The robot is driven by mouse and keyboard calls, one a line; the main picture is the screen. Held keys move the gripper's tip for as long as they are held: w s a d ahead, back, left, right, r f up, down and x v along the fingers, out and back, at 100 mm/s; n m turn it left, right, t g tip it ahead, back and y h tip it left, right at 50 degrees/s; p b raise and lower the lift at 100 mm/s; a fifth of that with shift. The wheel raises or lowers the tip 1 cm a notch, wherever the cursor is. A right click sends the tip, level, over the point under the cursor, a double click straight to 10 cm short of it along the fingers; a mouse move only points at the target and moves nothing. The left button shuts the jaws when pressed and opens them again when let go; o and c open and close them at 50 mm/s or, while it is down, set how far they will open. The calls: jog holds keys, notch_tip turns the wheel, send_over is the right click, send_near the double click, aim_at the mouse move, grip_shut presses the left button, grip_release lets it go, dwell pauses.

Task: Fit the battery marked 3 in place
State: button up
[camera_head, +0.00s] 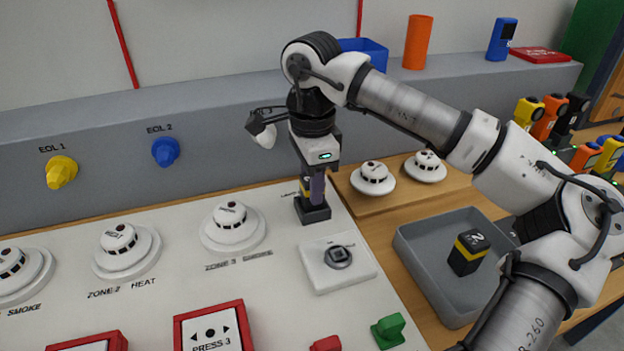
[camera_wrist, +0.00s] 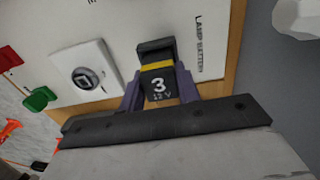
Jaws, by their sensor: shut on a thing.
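The battery marked 3 (camera_wrist: 158,87), black with a yellow band, is between the purple fingers of my gripper (camera_wrist: 160,92). In the head view the battery (camera_head: 306,186) is mostly hidden by my gripper (camera_head: 314,188), which points down. My gripper is shut on it. The black lamp battery holder (camera_head: 313,212) stands on the white panel directly under the battery; it also shows beyond the battery in the wrist view (camera_wrist: 155,47). The battery is upright, its lower end at the holder's mouth. I cannot tell how deep it sits.
A battery marked 2 (camera_head: 468,252) stands in the grey tray (camera_head: 416,258) at the right. A key switch (camera_head: 338,257) is just in front of the holder. The zone 3 smoke detector (camera_head: 232,227) is to its left. The grey ledge (camera_head: 210,150) runs behind.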

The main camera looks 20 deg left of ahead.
jog(key=shift+f+b, duration=0.45)
jog(key=shift+f, duration=0.15)
dwell(0.3)
jog(key=o, duration=1.6)
jog(key=shift+r, duration=0.15)
jog(key=shift+r+p, duration=2.5)
jog(key=shift+r, duration=0.9)
jog(key=shift+s+f, duration=0.1)
